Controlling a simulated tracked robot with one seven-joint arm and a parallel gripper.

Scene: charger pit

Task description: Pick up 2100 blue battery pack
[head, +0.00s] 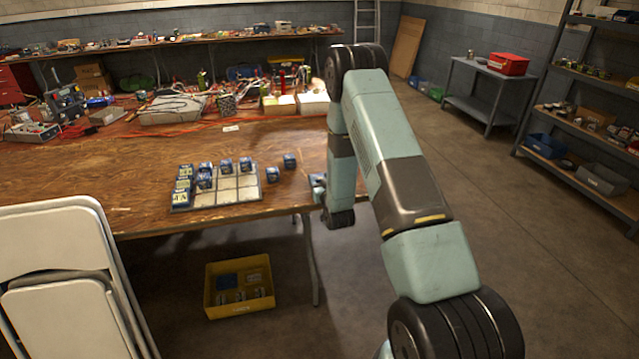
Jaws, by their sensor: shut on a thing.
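Several small blue battery packs stand on the wooden table. Stacked or close-set ones (182,184) fill the left side of a pale gridded tray (222,196), and more (226,165) stand along its back. Two packs stand on bare wood right of the tray, one nearer (273,174) and one farther back (290,160). The number 2100 cannot be read on any pack. My gripper (317,184) is at the table's right front edge, right of those two packs. It is shut on a small blue pack, mostly hidden by my wrist.
A yellow bin (239,310) with several items sits on the floor under the table. A folded white chair (60,250) stands at front left. Cables and tools (180,105) crowd the table's back. Shelves (590,115) stand at right; the floor between is clear.

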